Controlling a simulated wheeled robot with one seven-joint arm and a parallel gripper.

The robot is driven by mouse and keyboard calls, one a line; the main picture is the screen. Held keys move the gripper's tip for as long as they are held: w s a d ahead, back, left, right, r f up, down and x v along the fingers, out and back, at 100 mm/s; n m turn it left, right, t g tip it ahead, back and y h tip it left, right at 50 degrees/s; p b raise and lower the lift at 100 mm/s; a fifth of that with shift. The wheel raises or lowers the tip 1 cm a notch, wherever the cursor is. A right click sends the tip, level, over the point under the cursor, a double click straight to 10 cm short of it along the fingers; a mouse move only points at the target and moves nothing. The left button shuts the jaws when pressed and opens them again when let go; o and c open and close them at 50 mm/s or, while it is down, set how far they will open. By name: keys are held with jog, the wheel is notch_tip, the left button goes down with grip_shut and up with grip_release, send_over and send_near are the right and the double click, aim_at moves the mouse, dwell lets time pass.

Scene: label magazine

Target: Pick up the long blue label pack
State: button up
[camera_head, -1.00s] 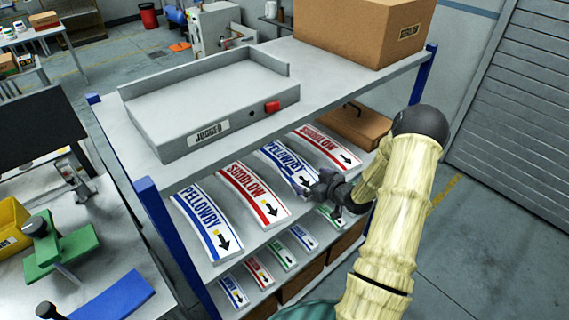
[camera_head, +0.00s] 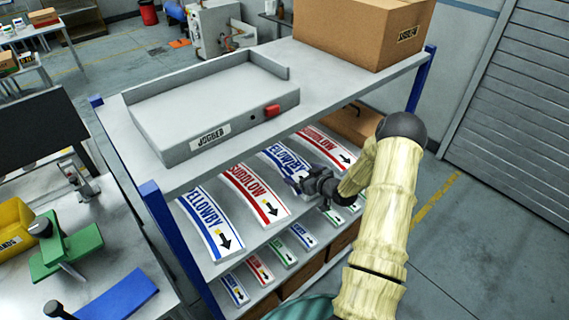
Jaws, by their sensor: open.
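Two long blue label packs lie on the upper label shelf. One long blue label pack (camera_head: 209,225) is at the left end, lettered "ELLOWBY" where it shows. The other long blue label pack (camera_head: 279,158) is between two long red packs, and its lower part is partly covered by my gripper. My gripper (camera_head: 293,186) is open over the lower end of this second blue pack, with its jaws pointing left. I cannot tell whether it touches the pack.
Long red packs (camera_head: 255,196) and (camera_head: 326,149) lie on either side of the second blue pack. Smaller labels (camera_head: 258,269) sit on the shelf below. A grey tray (camera_head: 190,125) and a cardboard box (camera_head: 350,30) stand on the top board (camera_head: 340,72) above. A blue post (camera_head: 163,225) stands at the left.

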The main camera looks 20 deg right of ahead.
jog(key=shift+c, duration=0.2)
jog(key=shift+r, duration=0.1)
jog(key=c, duration=1.1)
jog(key=shift+c, duration=0.2)
jog(key=shift+r, duration=0.1)
notch_tip(320, 180, up, 10)
jog(key=shift+f+b, duration=0.1)
jog(key=shift+b, duration=0.95)
jog(key=shift+w+a, duration=0.1)
jog(key=shift+w, duration=0.05)
